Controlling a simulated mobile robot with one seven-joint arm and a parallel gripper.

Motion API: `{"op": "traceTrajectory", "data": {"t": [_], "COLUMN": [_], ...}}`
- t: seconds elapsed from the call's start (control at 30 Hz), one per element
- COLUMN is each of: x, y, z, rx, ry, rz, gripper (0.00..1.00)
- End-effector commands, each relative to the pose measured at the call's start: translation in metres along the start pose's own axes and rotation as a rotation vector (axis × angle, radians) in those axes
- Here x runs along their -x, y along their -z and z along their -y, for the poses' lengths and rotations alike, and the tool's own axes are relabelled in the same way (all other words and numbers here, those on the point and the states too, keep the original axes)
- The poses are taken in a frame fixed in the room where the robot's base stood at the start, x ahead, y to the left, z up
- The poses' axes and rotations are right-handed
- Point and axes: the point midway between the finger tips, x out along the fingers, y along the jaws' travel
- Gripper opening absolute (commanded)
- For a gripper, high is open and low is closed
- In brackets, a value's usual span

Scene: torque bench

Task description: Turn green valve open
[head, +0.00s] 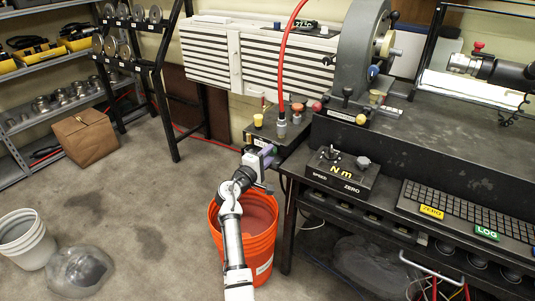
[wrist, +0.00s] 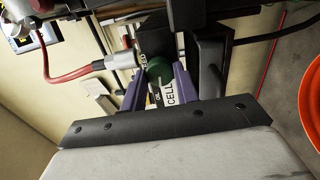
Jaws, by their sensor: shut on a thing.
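The green valve (wrist: 159,72) is a round, dark green knob in the middle of the wrist view, on a dark block beside a white label reading "CELL". My gripper (wrist: 160,83) has its two purple fingers on either side of the knob, shut on it. In the head view my gripper (head: 267,155) reaches the front of the dark box (head: 275,133) at the bench's left end. The green valve is hidden there behind my gripper. How far the valve is turned cannot be told.
A red hose (head: 283,60) rises from the box; a hose fitting (wrist: 120,62) sits close to my fingers. An orange bucket (head: 262,240) stands below my arm.

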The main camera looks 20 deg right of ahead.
Motion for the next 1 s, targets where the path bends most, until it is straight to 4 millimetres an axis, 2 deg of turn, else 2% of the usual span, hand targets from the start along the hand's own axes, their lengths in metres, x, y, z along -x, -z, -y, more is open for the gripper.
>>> {"op": "traceTrajectory", "data": {"t": [0.57,0.6,0.73,1.0], "x": [0.0005,0.0005,0.0004,0.0006], "y": [0.0,0.0,0.0001,0.0001], "z": [0.0015,0.0015,0.0011,0.0005], "rx": [0.03,0.03,0.029,0.029], "ry": [0.001,0.001,0.001,0.0], "rz": [-0.001,-0.001,-0.001,-0.001], "gripper": [0.07,0.35,0.52,0.52]}}
